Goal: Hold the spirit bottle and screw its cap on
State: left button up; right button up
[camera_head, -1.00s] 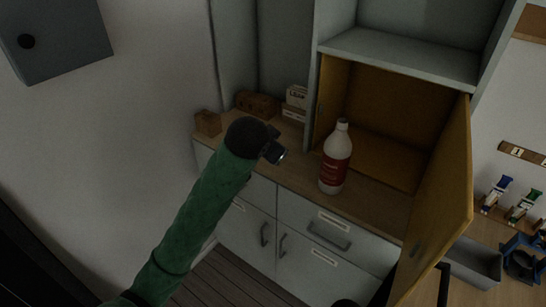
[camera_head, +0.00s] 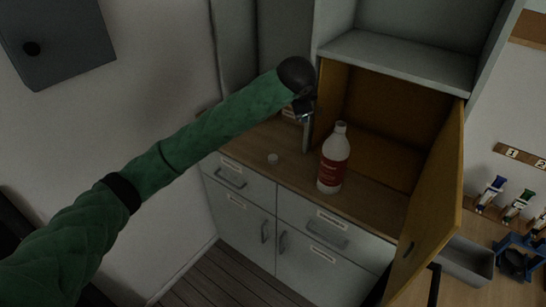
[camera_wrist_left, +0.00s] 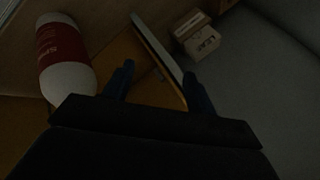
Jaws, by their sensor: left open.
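The spirit bottle (camera_head: 333,168), white with a red label, stands upright on the wooden counter in front of the open cabinet. It also shows at the left of the left wrist view (camera_wrist_left: 66,80). My right gripper is not seen.
The orange cabinet door (camera_head: 433,205) stands open right of the bottle. A grey shelf (camera_head: 400,62) is above. A small box (camera_wrist_left: 202,42) with lettering stands behind. A grey tray (camera_head: 466,262) and a blue rack (camera_head: 518,255) are at right.

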pick_arm(q)
jog(key=w+a+f+m+g+y+p, duration=0.1)
jog(key=w+a+f+m+g+y, duration=0.1)
jog(key=w+a+f+m+g, duration=0.3)
jog(key=m+g, duration=0.2)
jog(key=m, duration=0.2)
send_over(274, 156)
jog(key=f, duration=0.9)
jog(key=shift+w+f, duration=0.15)
jog(key=shift+w, duration=0.2)
jog(key=shift+s+f+m, duration=0.15)
jog(key=shift+f+m, duration=0.15)
jog(key=shift+m, duration=0.7)
jog(key=shift+m+g, duration=0.3)
jog(key=shift+m, duration=0.3)
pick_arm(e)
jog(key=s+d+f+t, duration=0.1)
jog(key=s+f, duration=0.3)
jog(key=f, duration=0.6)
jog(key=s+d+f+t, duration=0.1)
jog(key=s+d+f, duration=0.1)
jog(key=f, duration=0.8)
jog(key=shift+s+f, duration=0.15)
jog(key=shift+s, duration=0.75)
